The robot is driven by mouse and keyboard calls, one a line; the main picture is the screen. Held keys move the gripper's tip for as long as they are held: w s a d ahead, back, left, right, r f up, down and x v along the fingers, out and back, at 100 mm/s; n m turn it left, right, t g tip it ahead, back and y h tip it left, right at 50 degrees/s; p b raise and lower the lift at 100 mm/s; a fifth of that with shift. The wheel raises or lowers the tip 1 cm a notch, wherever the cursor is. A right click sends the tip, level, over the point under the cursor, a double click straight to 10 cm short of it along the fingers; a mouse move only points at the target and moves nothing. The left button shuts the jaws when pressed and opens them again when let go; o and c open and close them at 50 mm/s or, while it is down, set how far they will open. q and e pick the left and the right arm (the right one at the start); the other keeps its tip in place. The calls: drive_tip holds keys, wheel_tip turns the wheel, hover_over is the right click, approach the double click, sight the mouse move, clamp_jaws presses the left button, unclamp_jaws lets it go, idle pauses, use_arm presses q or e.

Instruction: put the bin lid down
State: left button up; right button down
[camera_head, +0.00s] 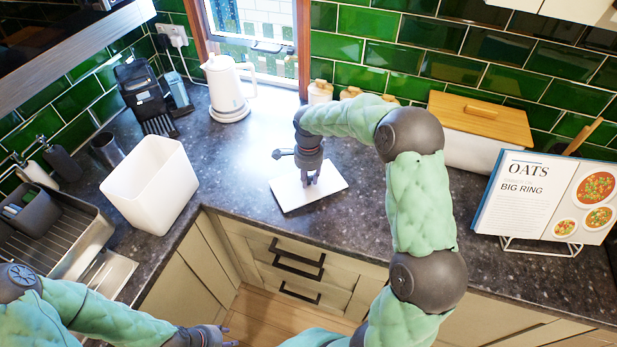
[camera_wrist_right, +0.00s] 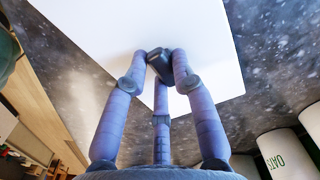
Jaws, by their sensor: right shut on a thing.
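The bin lid is a flat white square plate (camera_head: 325,191) at the middle of the worktop, and it fills the top of the right wrist view (camera_wrist_right: 110,25). My right gripper (camera_head: 310,182) points down over it and is shut on its small dark handle (camera_wrist_right: 158,62). The lid looks level, at or very near the worktop; I cannot tell whether it touches. The white bin (camera_head: 165,203) stands open to the left of the lid. My left gripper (camera_head: 222,338) is low at the bottom edge, away from both, and its fingers are partly cut off.
A white kettle (camera_head: 226,90) stands behind the lid. A white bread box with a wooden top (camera_head: 480,115) and a cookbook on a stand (camera_head: 530,195) are to the right. The dark worktop (camera_head: 240,165) is clear between bin and lid.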

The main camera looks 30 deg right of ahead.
drive_tip(key=shift+f, duration=0.2)
drive_tip(key=c, duration=0.9)
unclamp_jaws()
drive_tip(key=shift+c, duration=0.2)
drive_tip(key=c, duration=0.4)
drive_tip(key=shift+r, duration=0.15)
drive_tip(key=shift+r+p, duration=1.35)
drive_tip(key=shift+r, duration=1)
drive_tip(key=shift+r, duration=0.1)
